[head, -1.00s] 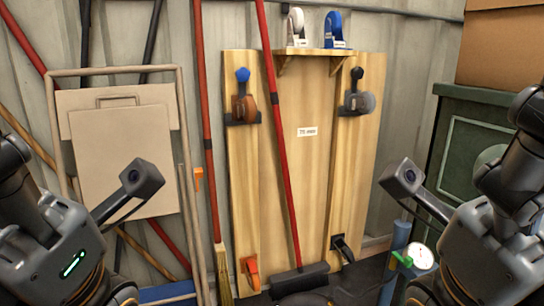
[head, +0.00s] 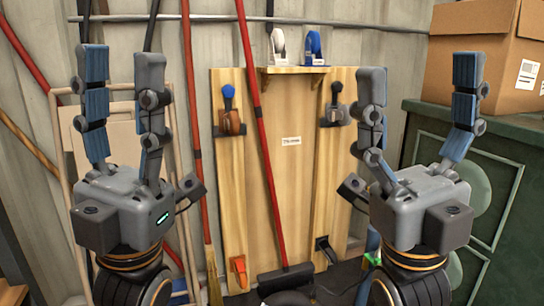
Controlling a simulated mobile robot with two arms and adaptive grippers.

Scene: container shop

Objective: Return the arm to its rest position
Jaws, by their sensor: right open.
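My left gripper (head: 121,62) stands upright at the left of the head view, its two blue-padded fingers pointing up and apart with nothing between them. My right gripper (head: 418,72) stands upright at the right, its fingers spread wide and empty. Both grippers are raised in front of me, apart from each other and holding nothing. The upper arms are out of view below them.
A wooden board (head: 287,180) with tape dispensers leans at the back wall between the grippers. A red-handled broom (head: 262,150) leans across it. A green cabinet (head: 480,130) with a cardboard box (head: 480,50) stands at the right, behind my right gripper.

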